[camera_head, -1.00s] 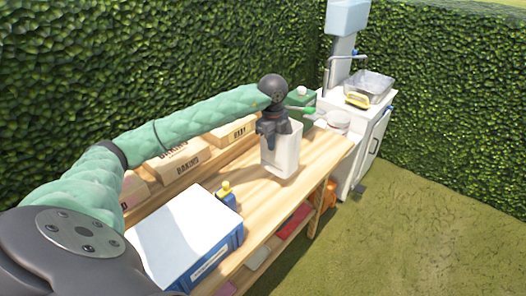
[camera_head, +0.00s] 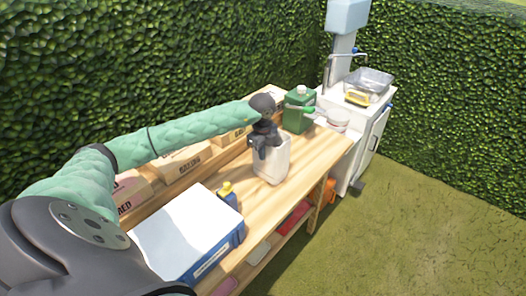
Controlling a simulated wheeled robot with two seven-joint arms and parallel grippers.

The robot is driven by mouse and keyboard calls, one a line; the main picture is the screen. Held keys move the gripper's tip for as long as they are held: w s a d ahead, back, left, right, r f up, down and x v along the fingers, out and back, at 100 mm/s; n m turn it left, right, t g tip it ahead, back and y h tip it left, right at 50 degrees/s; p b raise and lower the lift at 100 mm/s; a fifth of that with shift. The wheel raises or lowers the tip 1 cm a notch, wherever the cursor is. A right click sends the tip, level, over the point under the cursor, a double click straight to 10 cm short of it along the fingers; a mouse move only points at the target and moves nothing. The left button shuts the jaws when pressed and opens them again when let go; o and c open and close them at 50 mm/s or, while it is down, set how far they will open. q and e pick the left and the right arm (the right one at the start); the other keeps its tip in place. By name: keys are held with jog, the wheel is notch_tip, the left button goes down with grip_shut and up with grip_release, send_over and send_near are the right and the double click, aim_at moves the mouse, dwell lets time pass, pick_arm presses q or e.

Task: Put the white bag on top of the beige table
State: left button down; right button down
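The white bag (camera_head: 272,163) is upright at the middle of the beige wooden table (camera_head: 312,158). My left gripper (camera_head: 265,142) is at the top of the bag, pointing down, and its fingers appear closed on the bag's upper edge. The bag's base looks to be on or just above the tabletop; I cannot tell which. The fingertips are partly hidden by the bag and the gripper body. My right gripper is not in view.
A blue box with a white top (camera_head: 188,232) and a yellow-capped bottle (camera_head: 227,194) stand nearer on the table. A green canister (camera_head: 299,110) and white containers (camera_head: 338,119) stand behind. Cardboard boxes (camera_head: 182,160) line the back. A sink unit (camera_head: 369,130) adjoins the far end.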

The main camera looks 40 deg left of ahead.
pick_arm(q)
jog(key=shift+f, duration=0.1)
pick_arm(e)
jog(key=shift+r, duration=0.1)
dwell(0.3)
pick_arm(q)
jog(key=c, duration=1.7)
grip_release()
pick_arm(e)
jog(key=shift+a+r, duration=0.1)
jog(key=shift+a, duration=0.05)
